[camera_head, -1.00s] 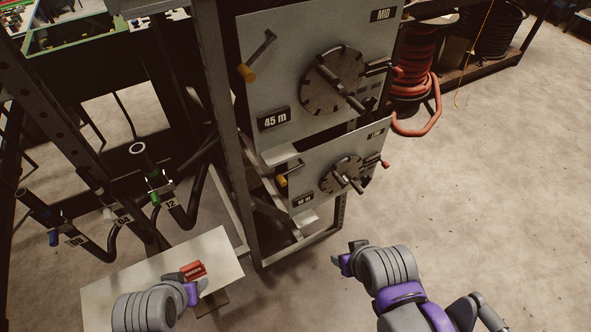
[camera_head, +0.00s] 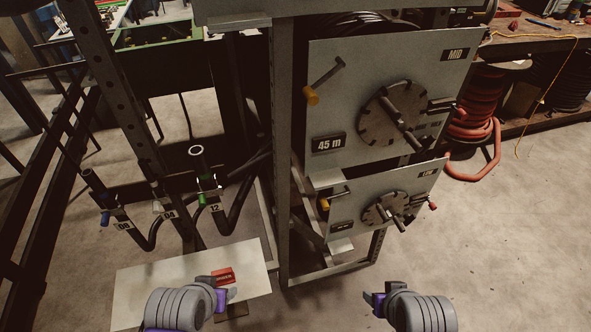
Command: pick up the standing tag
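A small red tag (camera_head: 224,275) with pale lettering stands on a white board (camera_head: 140,290) at the lower left. My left gripper (camera_head: 219,290) is right beside the tag on its near side and partly overlaps it in the picture. Whether its fingers touch or hold the tag cannot be made out. My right gripper (camera_head: 372,301) is over the floor at the lower middle, well away from the tag. Its fingers are small and partly hidden, so their opening is unclear.
A steel rack with a MID panel (camera_head: 440,80) and a lower panel (camera_head: 352,215), both with cranks, stands behind the board. Hose ends with labels (camera_head: 122,226) hang at left. A red hose reel (camera_head: 478,110) is at right. The floor at right is clear.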

